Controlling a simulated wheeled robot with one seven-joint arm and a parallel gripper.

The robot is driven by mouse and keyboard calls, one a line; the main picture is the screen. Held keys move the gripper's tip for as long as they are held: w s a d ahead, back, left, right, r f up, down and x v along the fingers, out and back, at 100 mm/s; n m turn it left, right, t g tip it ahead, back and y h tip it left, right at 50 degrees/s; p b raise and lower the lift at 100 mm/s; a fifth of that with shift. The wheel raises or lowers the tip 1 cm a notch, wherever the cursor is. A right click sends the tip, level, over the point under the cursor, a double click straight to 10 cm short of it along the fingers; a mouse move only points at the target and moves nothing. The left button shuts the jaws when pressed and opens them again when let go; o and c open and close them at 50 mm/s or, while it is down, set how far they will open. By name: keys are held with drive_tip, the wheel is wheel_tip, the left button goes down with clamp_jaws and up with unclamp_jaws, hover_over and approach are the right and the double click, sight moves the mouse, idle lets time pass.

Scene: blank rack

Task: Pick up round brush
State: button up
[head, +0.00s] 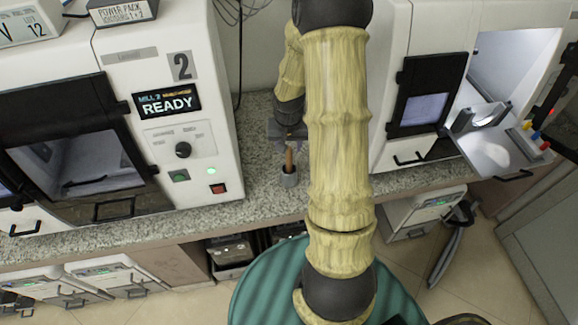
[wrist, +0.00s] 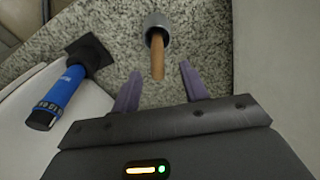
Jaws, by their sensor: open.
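The round brush shows as a wooden handle (wrist: 157,60) sticking up out of a small grey cup (wrist: 154,20); its head is hidden in the cup. In the head view the handle (head: 289,161) rises from the cup (head: 288,180) on the speckled counter between two white machines. My gripper (wrist: 160,70) is open and empty. In the wrist view the handle's end lies between the two finger lines, apart from both fingers. In the head view my gripper (head: 287,136) hangs just above and behind the handle, partly hidden by my arm.
The mill 2 machine (head: 183,95) stands left of the cup, and another white machine (head: 395,125) with an open bay stands to the right. A blue-handled tool with a dark square head (wrist: 62,92) shows left in the wrist view.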

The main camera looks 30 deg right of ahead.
sight(289, 155)
drive_tip(key=shift+f, duration=0.1)
drive_tip(key=shift+w+d+f+p, duration=0.1)
drive_tip(key=shift+f+p, duration=0.15)
drive_tip(key=shift+f, duration=1)
drive_tip(key=shift+d+f+p, duration=0.1)
drive_tip(key=shift+f+p, duration=0.15)
drive_tip(key=shift+f, duration=1)
clamp_jaws()
